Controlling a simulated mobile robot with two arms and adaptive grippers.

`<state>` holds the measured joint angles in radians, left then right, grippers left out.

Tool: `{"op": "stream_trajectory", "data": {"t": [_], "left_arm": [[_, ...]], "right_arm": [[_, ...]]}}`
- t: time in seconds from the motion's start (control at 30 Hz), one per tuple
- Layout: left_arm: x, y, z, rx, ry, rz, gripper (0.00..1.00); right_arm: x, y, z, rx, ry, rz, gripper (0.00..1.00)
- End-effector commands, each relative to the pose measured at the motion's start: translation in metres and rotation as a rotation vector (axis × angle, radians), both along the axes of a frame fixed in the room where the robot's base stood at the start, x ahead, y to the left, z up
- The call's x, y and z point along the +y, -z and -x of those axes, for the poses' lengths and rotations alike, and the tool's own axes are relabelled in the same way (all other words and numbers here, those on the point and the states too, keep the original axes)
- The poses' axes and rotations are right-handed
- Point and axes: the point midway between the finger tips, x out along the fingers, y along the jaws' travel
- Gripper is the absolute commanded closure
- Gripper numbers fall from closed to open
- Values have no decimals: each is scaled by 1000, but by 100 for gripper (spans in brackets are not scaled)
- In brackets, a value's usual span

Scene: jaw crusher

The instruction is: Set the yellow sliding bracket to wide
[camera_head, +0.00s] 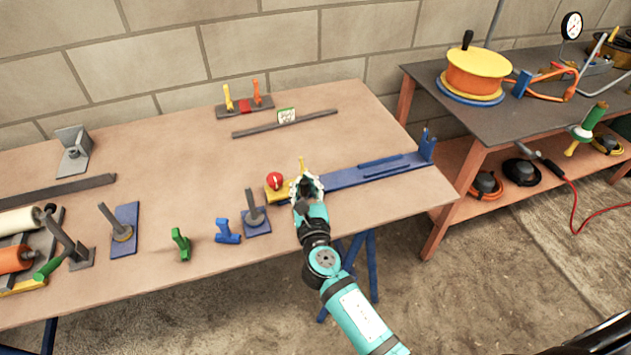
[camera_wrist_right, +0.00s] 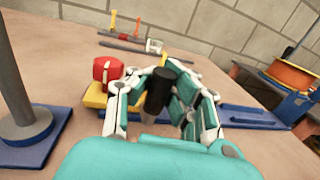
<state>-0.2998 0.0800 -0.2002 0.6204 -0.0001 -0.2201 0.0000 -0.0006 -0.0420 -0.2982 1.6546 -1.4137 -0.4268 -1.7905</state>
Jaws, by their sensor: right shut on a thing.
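The yellow sliding bracket (camera_head: 271,196) sits at the left end of a long blue rail (camera_head: 345,177), with a red knob (camera_head: 275,180) on top. In the right wrist view the bracket (camera_wrist_right: 94,98) and its red knob (camera_wrist_right: 107,69) are just left of my fingers. My right gripper (camera_head: 307,186) is shut on a black upright handle (camera_wrist_right: 159,92), which stands between its fingers. A thin yellow tip shows behind the gripper. The gripper hides how the handle joins the bracket. My left gripper is not in view.
A blue end stop (camera_head: 427,146) stands at the rail's right end. A blue base with a grey post (camera_head: 254,214) stands close left of the bracket. A grey bar (camera_head: 285,124) lies behind. Bare table lies between that bar and the rail.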

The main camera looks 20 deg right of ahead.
Motion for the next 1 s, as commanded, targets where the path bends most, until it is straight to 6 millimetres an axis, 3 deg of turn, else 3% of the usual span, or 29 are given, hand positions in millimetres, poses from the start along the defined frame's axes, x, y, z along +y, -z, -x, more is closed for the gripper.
{"op": "stream_trajectory", "data": {"t": [0.03, 0.13, 0.43, 0.5, 0.73, 1.0], "left_arm": [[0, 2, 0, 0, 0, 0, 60], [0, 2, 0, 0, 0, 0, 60], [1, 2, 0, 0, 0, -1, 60], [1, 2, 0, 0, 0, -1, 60], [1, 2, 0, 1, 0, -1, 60], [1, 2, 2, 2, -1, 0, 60]], "right_arm": [[11, 9, 4, 15, -2, -4, 100], [22, 9, 4, 16, -2, -1, 100], [27, 9, 5, 16, -5, -2, 100], [27, 9, 5, 16, -6, -2, 86], [26, 6, 4, 11, -4, -2, 56], [25, 4, 3, 8, -1, -1, 56]]}}
